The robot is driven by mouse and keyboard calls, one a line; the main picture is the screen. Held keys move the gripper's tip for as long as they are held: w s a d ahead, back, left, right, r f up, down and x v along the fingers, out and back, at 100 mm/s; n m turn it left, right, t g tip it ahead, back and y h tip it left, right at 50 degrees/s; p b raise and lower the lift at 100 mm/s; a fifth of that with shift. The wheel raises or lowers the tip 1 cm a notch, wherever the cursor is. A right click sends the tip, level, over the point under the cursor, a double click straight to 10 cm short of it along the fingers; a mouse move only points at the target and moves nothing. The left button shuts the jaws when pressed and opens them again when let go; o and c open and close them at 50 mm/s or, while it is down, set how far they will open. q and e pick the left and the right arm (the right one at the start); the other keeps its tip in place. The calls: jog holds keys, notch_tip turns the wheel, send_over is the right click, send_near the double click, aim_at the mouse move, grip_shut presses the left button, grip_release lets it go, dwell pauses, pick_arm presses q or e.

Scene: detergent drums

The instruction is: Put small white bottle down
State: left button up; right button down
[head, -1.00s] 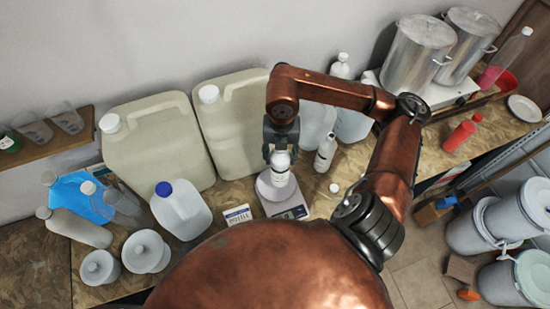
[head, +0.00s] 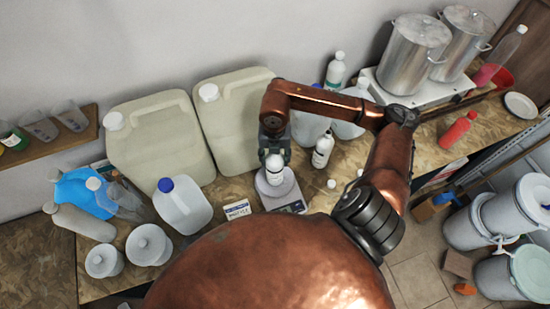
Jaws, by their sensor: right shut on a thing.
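A small white bottle (head: 274,170) stands upright over the round plate of a scale (head: 289,203) on the wooden counter. My right gripper (head: 274,154) is shut on the bottle's top from above. The bottle's base is at the plate; whether it rests fully on it I cannot tell. My left gripper is not in view.
Two large beige canisters (head: 160,140) (head: 232,118) stand behind, against the wall. Another small white bottle (head: 322,151) stands just right of the scale. A blue-capped jug (head: 183,206) and a small labelled box (head: 237,210) are on the left. Steel pots (head: 413,55) stand at the right.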

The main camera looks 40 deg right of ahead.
jog(key=c, duration=1.5)
grip_release()
jog(key=shift+s+f, duration=0.1)
jog(key=shift+f, duration=0.05)
jog(key=o, duration=0.4)
jog(key=shift+c, duration=0.2)
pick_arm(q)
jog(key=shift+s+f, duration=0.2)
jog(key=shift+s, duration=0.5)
pick_arm(e)
jog(key=shift+o, duration=0.7)
jog(key=shift+r, duration=0.5)
notch_tip(320, 180, up, 10)
jog(key=shift+r+b, duration=0.25)
jog(key=shift+b, duration=1)
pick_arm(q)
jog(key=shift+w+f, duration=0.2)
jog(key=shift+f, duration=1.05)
pick_arm(e)
jog(key=shift+r, duration=0.55)
